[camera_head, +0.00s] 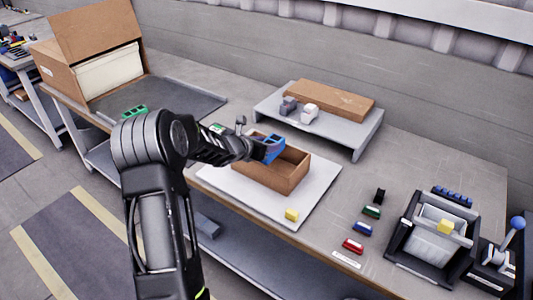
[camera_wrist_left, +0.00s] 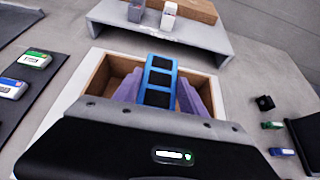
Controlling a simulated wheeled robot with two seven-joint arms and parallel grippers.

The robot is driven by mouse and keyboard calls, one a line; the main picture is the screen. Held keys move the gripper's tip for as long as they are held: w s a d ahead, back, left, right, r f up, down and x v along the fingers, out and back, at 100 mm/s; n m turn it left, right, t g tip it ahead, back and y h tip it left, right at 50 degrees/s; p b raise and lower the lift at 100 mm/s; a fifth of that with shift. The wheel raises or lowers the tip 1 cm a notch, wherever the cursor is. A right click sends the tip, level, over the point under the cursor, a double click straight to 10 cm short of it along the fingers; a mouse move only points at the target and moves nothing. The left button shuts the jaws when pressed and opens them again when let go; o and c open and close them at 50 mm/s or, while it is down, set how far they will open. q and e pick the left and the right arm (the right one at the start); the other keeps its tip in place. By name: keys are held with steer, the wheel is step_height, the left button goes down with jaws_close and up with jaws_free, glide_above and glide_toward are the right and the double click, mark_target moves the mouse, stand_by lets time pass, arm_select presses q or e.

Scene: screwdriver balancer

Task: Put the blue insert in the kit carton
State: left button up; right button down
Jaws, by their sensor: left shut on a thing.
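The blue insert (camera_head: 275,148) is a blue frame with dark compartments. It also shows in the wrist view (camera_wrist_left: 158,82), between the purple fingers of my left gripper (camera_wrist_left: 158,98). In the head view my left gripper (camera_head: 262,150) is shut on the insert and holds it over the kit carton (camera_head: 290,180). The carton is an open brown box on a white board, and its walls also show behind the insert in the wrist view (camera_wrist_left: 206,82). The gripper hides part of the carton's inside. My right gripper is not in view.
A grey riser (camera_head: 345,130) with a flat brown box and two small blocks stands behind the carton. A yellow block (camera_head: 291,215) lies at the white board's front. Several coloured parts, a black bin (camera_head: 405,262) and a blue-knobbed lever (camera_head: 517,223) are at the right.

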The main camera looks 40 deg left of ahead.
arm_select(q)
steer(key=shift+f, duration=1.95)
steer(key=shift+f+b, duration=0.6)
steer(key=shift+b, duration=0.45)
steer(key=o, duration=1.3)
steer(key=shift+r, duration=0.15)
